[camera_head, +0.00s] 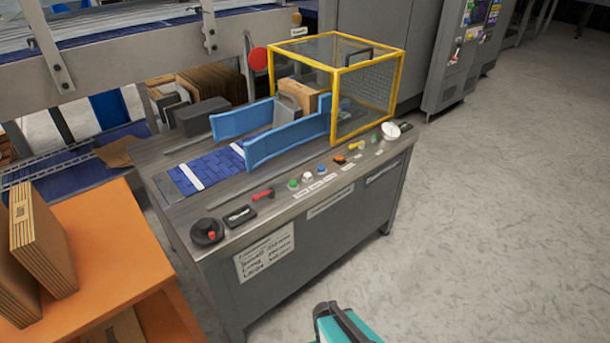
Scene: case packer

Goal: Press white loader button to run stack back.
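The white button (307,177) sits on the front edge of the grey machine's top (225,212), between a green button (293,184) and a blue button (321,170). Nothing touches or covers it. Small labels lie in front of the buttons. Behind them, blue side guides (288,143) flank a blue belt (213,170) with white stripes. A grey plate (288,108) and a brown carton stack (300,94) stand between the guides, near the yellow-framed guard (334,102). My gripper is not in view.
A red-handled lever (262,194) and a black knob (207,231) lie left of the buttons; orange knobs (340,158) and a white dome (390,131) lie right. An orange table (105,250) with cartons stands at left. A teal object (360,328) is at the bottom. The right floor is clear.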

